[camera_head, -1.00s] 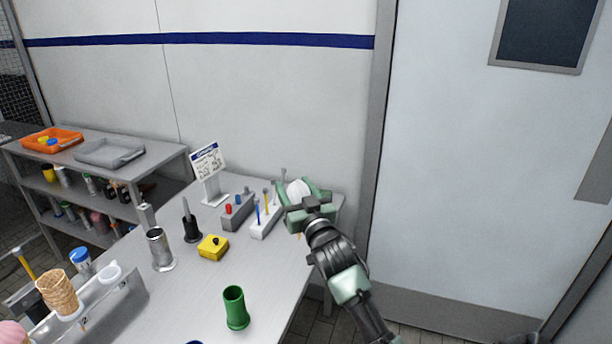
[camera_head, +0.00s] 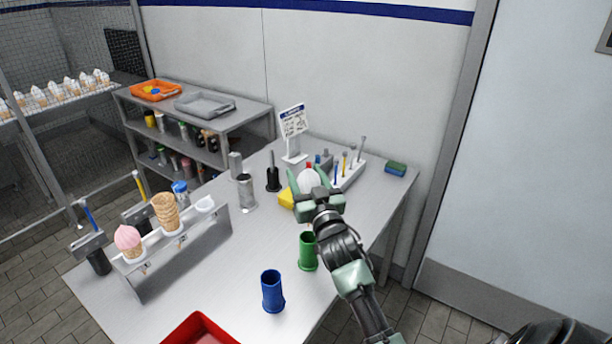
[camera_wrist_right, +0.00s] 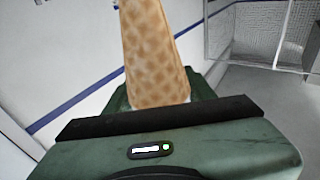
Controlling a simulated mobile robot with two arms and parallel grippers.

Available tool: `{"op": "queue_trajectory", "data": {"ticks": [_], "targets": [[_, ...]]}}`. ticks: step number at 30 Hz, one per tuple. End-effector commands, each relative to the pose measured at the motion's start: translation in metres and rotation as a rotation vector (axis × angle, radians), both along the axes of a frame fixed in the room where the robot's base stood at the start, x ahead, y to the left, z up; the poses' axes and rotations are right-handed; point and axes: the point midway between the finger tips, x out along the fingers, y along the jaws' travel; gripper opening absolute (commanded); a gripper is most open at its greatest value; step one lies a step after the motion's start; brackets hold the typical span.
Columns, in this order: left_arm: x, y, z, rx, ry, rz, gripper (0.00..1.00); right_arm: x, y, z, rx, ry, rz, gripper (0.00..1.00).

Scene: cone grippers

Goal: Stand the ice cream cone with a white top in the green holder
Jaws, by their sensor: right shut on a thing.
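My right gripper (camera_head: 309,186) is shut on the ice cream cone with a white top. Its white top (camera_head: 309,181) shows between the fingers in the head view. In the right wrist view the tan waffle cone (camera_wrist_right: 153,55) sticks out beyond the gripper, and its white top is hidden there. The green holder (camera_head: 308,252) is an upright, open-topped cup on the table, just below the gripper in the picture and partly beside my right forearm. I cannot tell the height of the cone above the table. My left gripper is not in view.
A blue holder (camera_head: 272,291) stands near the green one, and a red tray (camera_head: 201,330) lies at the front. A metal rack (camera_head: 180,262) with a pink-topped cone and waffle cones is at left.

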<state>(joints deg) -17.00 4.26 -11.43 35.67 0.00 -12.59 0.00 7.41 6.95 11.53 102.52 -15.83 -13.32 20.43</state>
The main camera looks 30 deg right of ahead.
Motion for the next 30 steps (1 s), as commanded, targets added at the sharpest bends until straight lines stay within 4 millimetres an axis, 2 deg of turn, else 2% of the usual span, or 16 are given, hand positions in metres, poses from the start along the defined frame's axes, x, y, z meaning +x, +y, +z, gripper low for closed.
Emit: {"op": "queue_trajectory", "data": {"ticks": [5, 30], "targets": [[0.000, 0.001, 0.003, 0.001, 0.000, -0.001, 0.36, 0.000, 0.000, 0.000, 0.001, 0.000, -0.003, 0.35], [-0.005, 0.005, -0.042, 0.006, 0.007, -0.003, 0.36, 0.000, 0.000, -0.064, 0.001, 0.001, -0.003, 0.35]]}}
